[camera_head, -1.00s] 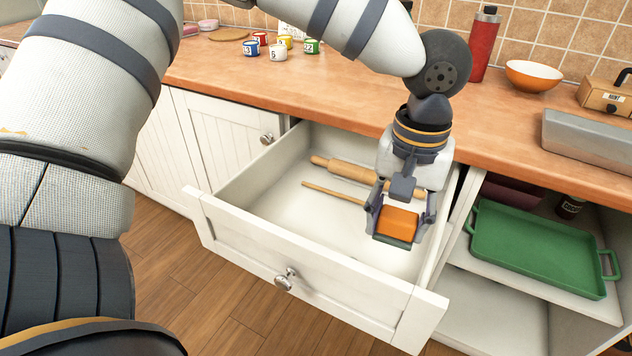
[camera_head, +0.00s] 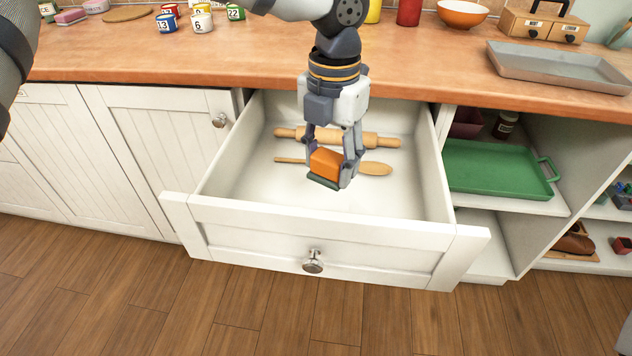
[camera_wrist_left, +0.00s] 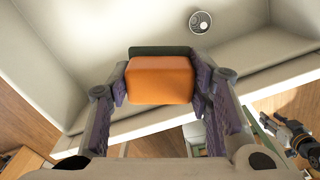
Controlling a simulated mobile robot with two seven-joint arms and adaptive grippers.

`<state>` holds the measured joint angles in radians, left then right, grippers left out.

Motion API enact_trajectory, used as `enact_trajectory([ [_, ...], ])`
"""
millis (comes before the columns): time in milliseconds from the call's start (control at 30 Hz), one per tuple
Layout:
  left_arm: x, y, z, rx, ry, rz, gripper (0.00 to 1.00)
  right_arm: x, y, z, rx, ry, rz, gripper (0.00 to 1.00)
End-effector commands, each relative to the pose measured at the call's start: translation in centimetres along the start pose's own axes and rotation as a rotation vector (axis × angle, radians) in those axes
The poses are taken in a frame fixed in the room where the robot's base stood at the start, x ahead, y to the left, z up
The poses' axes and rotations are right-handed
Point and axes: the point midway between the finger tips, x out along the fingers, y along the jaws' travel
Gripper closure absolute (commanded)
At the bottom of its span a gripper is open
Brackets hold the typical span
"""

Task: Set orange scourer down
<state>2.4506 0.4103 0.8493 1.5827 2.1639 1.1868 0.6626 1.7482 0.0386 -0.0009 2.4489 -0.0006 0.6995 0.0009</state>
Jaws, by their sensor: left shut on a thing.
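The orange scourer (camera_head: 327,162) is a small orange block with a dark green layer on its lower side. My left gripper (camera_head: 333,170) is shut on it and holds it over the open white drawer (camera_head: 230,180). In the left wrist view the scourer (camera_wrist_left: 160,80) sits between the two fingers (camera_wrist_left: 160,85), with the green layer on its far side. Whether the scourer touches the drawer floor, I cannot tell.
A rolling pin (camera_head: 375,140) and a wooden spoon (camera_head: 376,169) lie in the drawer behind the scourer. The drawer's left and front floor is bare. The countertop (camera_head: 180,62) overhangs the drawer's back. A green tray (camera_head: 490,170) lies on the shelf at right.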

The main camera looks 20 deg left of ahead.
Motion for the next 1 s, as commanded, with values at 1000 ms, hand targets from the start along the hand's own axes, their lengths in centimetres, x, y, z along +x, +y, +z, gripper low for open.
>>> enact_trajectory([
  [1000, 12.0, 13.0, -2.9, -0.419, 0.001, -0.003, 0.80, 0.1, 0.0, 0.0, 0.000, -0.002, 0.000, 0.60],
])
